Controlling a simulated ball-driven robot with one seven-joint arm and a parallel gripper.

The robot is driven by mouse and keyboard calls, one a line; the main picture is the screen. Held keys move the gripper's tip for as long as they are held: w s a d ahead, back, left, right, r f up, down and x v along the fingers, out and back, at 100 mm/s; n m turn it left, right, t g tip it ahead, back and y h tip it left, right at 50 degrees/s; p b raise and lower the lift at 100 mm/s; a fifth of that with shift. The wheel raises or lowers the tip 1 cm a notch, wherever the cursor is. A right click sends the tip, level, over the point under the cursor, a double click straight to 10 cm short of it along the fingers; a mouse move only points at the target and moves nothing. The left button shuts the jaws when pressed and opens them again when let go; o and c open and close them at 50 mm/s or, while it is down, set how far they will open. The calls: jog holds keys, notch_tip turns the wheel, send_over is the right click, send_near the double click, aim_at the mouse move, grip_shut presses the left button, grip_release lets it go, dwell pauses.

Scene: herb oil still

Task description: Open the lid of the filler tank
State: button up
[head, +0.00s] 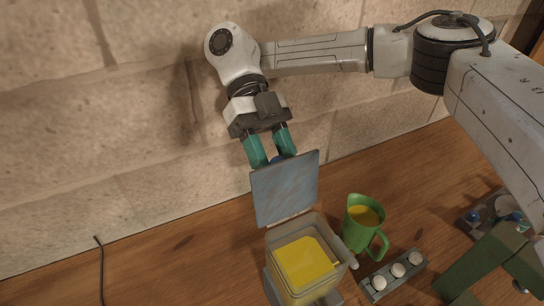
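The filler tank (283,284) is a clear, box-shaped container holding yellow liquid, at the bottom middle of the head view. Its lid (286,190) is a flat blue-grey panel that stands up steeply from the tank's back edge, so the tank's top is uncovered. My gripper (272,155) points down just behind the lid's upper edge, with its two teal fingers apart.
A green jug (360,226) with yellow contents stands right of the tank. A grey strip with white round knobs (397,270) lies in front of it. A stone wall (90,110) rises close behind. A dark cable (101,268) lies at left, where the wooden tabletop (175,255) is mostly clear.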

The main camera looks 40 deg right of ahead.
aim_at(282, 158)
jog(key=shift+o, duration=1.2)
jog(key=shift+r, duration=0.1)
jog(key=shift+a, duration=0.1)
jog(key=shift+r, duration=0.15)
notch_tip(282, 158, up, 3)
jog(key=shift+f, duration=0.1)
jog(key=s+r+b, duration=0.3)
jog(key=s+r, duration=0.6)
jog(key=s, duration=0.5)
jog(key=shift+a+r+b, duration=0.3)
jog(key=shift+a+r, duration=0.1)
jog(key=shift+a, duration=0.05)
